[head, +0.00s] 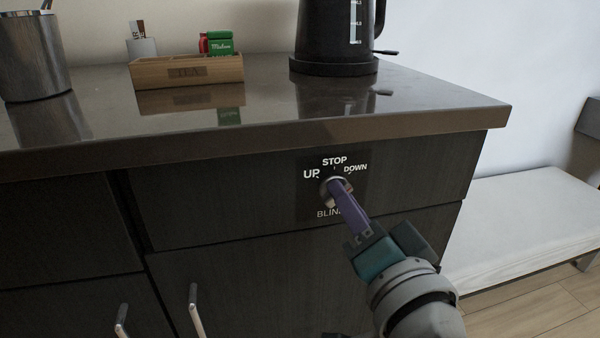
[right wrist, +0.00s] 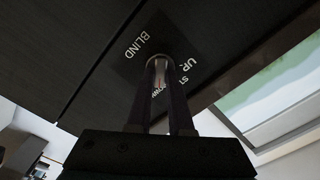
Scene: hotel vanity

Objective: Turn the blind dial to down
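The blind dial (head: 326,190) is a round metal knob on a dark panel on the drawer front. White labels read UP at its left, STOP above, DOWN at its right and BLIND below. My right gripper (head: 336,188) reaches it from the lower right, its purple fingers covering much of it. In the right wrist view the two fingers (right wrist: 163,75) lie on either side of the knob (right wrist: 160,66) and appear closed on it. Which label the dial points to is hidden by the fingers. My left gripper is not in view.
The countertop edge (head: 270,137) overhangs just above the dial. On the counter stand a black kettle (head: 322,38), a wooden tea box (head: 170,72) and a metal bin (head: 32,60). Handles (head: 195,310) stick out lower left. A pale bench (head: 530,215) is at right.

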